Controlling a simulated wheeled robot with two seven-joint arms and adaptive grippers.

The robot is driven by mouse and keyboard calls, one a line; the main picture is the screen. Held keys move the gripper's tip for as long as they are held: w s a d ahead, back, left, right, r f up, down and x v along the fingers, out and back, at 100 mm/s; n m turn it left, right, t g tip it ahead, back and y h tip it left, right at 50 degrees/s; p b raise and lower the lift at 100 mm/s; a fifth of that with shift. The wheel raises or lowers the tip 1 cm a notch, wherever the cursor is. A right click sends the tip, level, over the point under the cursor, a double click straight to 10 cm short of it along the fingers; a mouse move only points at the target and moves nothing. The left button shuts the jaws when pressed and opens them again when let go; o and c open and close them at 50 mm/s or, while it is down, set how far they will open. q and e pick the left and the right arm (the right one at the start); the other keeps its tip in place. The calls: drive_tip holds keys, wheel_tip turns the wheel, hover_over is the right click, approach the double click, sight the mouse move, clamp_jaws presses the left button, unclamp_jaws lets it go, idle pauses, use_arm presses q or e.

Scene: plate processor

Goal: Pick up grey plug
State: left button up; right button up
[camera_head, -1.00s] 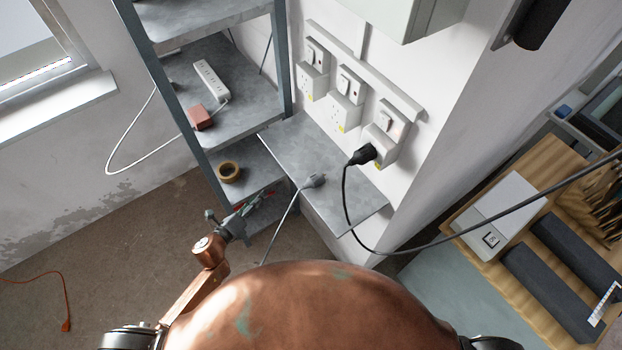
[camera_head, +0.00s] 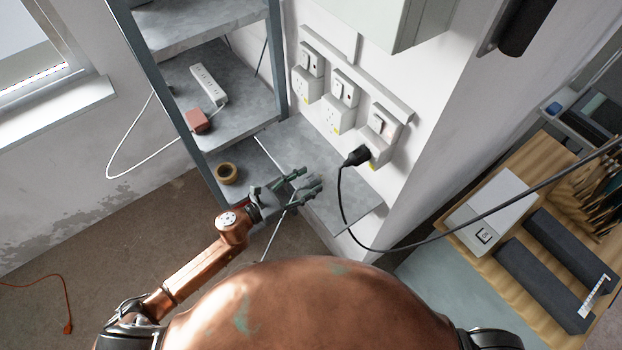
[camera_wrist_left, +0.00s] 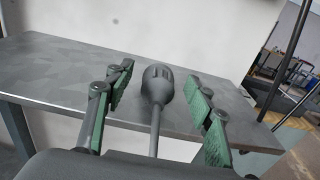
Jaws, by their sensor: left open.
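The grey plug (camera_wrist_left: 157,84) lies on the metal shelf near its front edge, with its grey cord running toward my wrist in the left wrist view. My left gripper (camera_wrist_left: 157,100) is open, with one green-padded finger on each side of the plug and a gap on both sides. In the head view my left gripper (camera_head: 308,180) reaches over the shelf from the left and mostly hides the plug; the grey cord (camera_head: 277,232) hangs down below it. My right gripper is not in view.
The metal shelf (camera_head: 340,195) is clear around the gripper. A black plug (camera_head: 357,156) sits in the right wall socket, its cable crossing to the right. A shelving rack with a tape roll (camera_head: 228,173), red block (camera_head: 197,121) and white power strip (camera_head: 208,84) stands left.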

use_arm(q)
drive_tip(key=shift+w+d+f, duration=0.1)
drive_tip(key=shift+w+d, duration=0.2)
drive_tip(key=shift+d, duration=0.15)
drive_tip(key=shift+w+d, duration=0.1)
drive_tip(key=shift+d, duration=0.05)
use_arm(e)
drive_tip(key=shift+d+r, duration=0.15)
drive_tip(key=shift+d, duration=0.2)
use_arm(q)
drive_tip(key=shift+c, duration=0.5)
drive_tip(key=c, duration=0.7)
drive_tip(key=shift+c, duration=1.8)
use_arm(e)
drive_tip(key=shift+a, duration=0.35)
